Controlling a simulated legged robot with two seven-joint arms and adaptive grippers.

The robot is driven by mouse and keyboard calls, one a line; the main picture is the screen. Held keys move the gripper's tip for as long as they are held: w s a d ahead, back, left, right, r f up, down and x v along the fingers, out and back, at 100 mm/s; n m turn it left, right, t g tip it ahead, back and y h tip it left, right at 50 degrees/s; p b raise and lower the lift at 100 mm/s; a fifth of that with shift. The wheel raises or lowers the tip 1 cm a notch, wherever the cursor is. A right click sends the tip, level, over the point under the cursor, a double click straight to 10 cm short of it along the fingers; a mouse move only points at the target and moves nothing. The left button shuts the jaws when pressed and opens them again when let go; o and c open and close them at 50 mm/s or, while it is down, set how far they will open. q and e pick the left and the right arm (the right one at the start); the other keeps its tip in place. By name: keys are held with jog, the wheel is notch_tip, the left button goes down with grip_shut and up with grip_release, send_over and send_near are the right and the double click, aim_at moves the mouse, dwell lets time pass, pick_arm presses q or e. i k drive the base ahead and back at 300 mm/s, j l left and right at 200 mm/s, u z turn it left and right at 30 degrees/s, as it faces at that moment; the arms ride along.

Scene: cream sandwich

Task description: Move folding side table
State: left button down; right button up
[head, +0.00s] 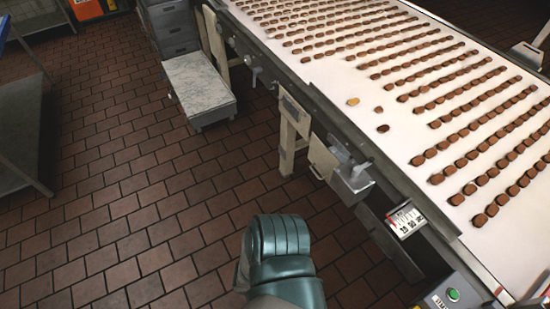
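No thing in the head view is clearly a folding side table. The nearest match is a low, worn, pale-topped stand (199,84), upright on the floor at upper left beside the conveyor. I cannot tell whether it folds. A teal rounded part of my own body rises at the bottom middle, well apart from the stand. No fingertips of my left or right gripper show.
A long conveyor (349,72) with rows of brown biscuits fills the right side. Grey drawers (172,28) stand behind the stand. A metal table (22,125) is at left. The tiled floor between is clear.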

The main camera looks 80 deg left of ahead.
aim_at(319, 156)
jog(key=u, duration=2.25)
